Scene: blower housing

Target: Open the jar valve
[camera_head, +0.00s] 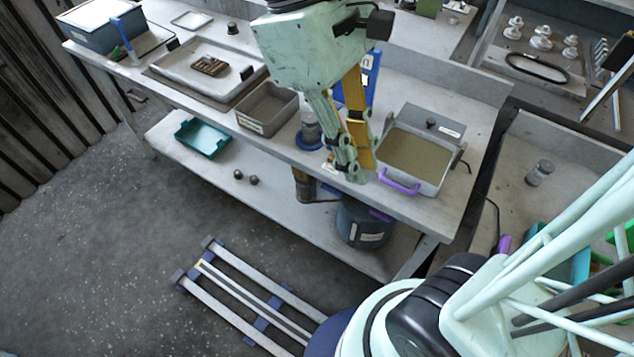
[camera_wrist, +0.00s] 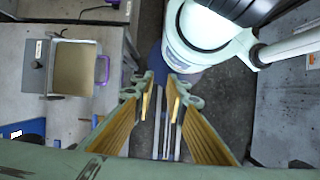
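My gripper (camera_head: 350,170) points down in front of the workbench, beside the tray of tan material. In the wrist view my gripper (camera_wrist: 161,95) shows its two fingers apart, with floor and rail between them and nothing held. A clear jar (camera_head: 311,132) on a blue base stands on the bench just left of my gripper, partly hidden. A dark blue pot (camera_head: 360,226) with a purple part sits on the lower shelf, below my gripper. I cannot tell which part is the jar valve.
A tray with tan material (camera_head: 415,155) and a purple handle (camera_head: 399,187) is right of my gripper; the tray also shows in the wrist view (camera_wrist: 75,68). A grey bin (camera_head: 267,108) is to the left. A small glass jar (camera_head: 540,172) stands on the right bench. Floor rails (camera_head: 240,295) lie in front.

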